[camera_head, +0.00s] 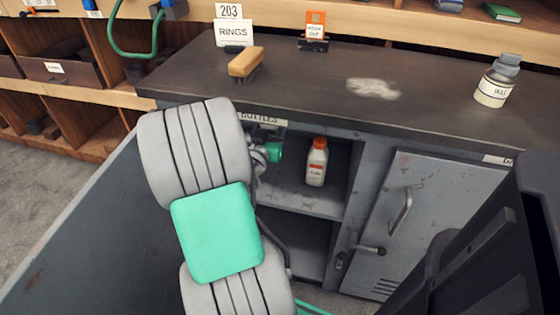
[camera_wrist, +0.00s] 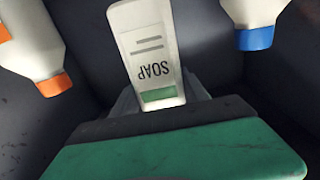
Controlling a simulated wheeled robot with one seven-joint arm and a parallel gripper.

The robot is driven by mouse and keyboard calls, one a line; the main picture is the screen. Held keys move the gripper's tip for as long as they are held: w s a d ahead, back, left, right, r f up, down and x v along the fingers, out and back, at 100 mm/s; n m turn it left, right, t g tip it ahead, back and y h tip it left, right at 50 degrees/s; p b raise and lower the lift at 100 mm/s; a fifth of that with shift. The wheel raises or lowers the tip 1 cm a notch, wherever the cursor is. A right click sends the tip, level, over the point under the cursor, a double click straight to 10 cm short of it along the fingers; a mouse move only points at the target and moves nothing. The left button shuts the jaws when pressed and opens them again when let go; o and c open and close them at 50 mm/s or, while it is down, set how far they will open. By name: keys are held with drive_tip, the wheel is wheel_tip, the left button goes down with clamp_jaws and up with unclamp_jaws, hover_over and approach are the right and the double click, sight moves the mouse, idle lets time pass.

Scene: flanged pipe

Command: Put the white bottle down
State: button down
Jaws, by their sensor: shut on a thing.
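The white bottle (camera_wrist: 150,60) has a label reading SOAP and a green band. In the wrist view it appears upside down, at the middle between the grey fingers of my gripper (camera_wrist: 160,98). My gripper is shut on it. In the head view my arm reaches into the compartment labelled BOTTLES (camera_head: 262,121). There my arm hides the fingers and the white bottle. I cannot tell whether its base touches the shelf (camera_head: 305,200).
A white bottle with an orange cap (camera_head: 317,162) stands on the shelf right of my gripper; it also shows in the wrist view (camera_wrist: 35,45). A blue-capped bottle (camera_wrist: 252,22) is on the other side. A cabinet door (camera_head: 420,215) is at right.

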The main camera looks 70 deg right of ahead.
wheel_tip(320, 180, down, 10)
drive_tip(key=b, duration=0.5)
drive_tip(key=c, duration=0.6)
unclamp_jaws()
drive_tip(key=shift+r, duration=0.2)
drive_tip(key=a, duration=0.3)
drive_tip(key=s+a+b, duration=0.1)
drive_tip(key=a, duration=0.2)
drive_tip(key=a+b, duration=0.1)
drive_tip(key=a, duration=0.3)
drive_tip(key=shift+s+a+f, duration=0.1)
drive_tip(key=shift+s, duration=0.1)
drive_tip(key=shift+s+a+b, duration=0.25)
drive_tip(key=shift+a+b, duration=0.1)
drive_tip(key=shift+a, duration=0.5)
